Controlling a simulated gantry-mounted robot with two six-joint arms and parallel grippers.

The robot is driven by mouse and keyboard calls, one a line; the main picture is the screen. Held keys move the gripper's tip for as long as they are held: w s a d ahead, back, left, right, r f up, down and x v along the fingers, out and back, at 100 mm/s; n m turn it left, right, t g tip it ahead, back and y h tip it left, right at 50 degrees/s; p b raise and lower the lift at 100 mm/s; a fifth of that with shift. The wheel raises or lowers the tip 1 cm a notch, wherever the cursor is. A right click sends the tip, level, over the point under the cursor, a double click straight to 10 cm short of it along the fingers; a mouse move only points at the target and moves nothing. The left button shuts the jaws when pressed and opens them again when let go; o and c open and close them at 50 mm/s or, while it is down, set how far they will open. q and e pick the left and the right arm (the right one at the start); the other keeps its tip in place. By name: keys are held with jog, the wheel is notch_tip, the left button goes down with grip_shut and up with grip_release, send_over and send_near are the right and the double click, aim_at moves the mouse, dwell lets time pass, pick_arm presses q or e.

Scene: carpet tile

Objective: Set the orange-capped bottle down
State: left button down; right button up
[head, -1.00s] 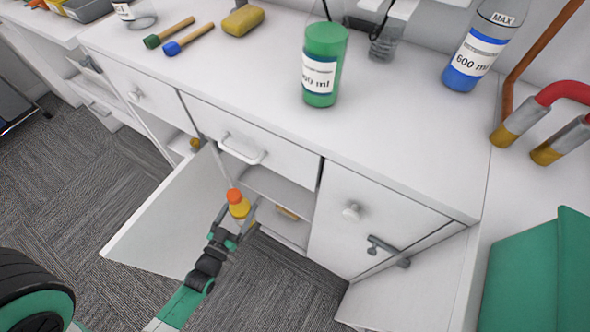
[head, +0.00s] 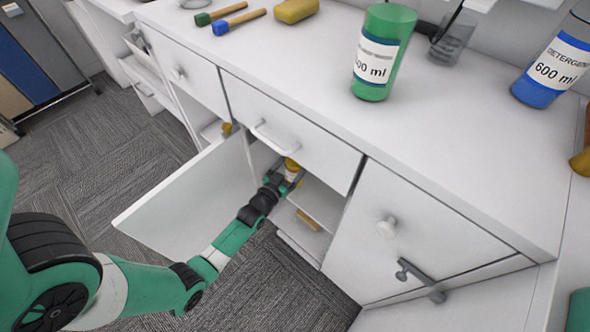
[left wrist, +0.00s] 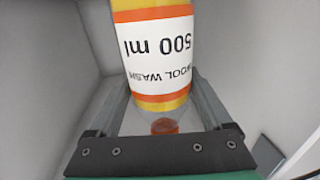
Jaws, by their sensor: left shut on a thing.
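The orange-capped bottle (head: 291,166), yellow with a white label, is inside the open cabinet below the drawer. Its upper part is hidden by the drawer front. In the left wrist view the bottle (left wrist: 158,48) appears upside down, with its "500 ml" label facing the camera and the orange cap near the palm. My left gripper (head: 284,178) is shut on the bottle, with a finger on each side of it in the left wrist view (left wrist: 155,90). Whether the bottle's base touches a shelf cannot be seen. My right gripper is out of view.
The white cabinet door (head: 190,200) stands open on the left. A closed drawer (head: 290,130) is just above the arm. A tan block (head: 308,220) lies lower in the cabinet. A green bottle (head: 384,50) and a detergent bottle (head: 552,70) stand on the countertop (head: 440,130).

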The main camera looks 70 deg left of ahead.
aim_at(290, 175)
pick_arm(q)
notch_tip(290, 175, down, 3)
jog(key=shift+f+b, duration=0.15)
jog(key=shift+b, duration=1)
grip_release()
jog(key=shift+f, duration=0.1)
jog(key=shift+s+d+r+p, duration=0.2)
jog(key=shift+s+r+p, duration=0.05)
jog(key=shift+p, duration=0.2)
jog(key=p+v, duration=0.4)
jog(key=v, duration=0.7)
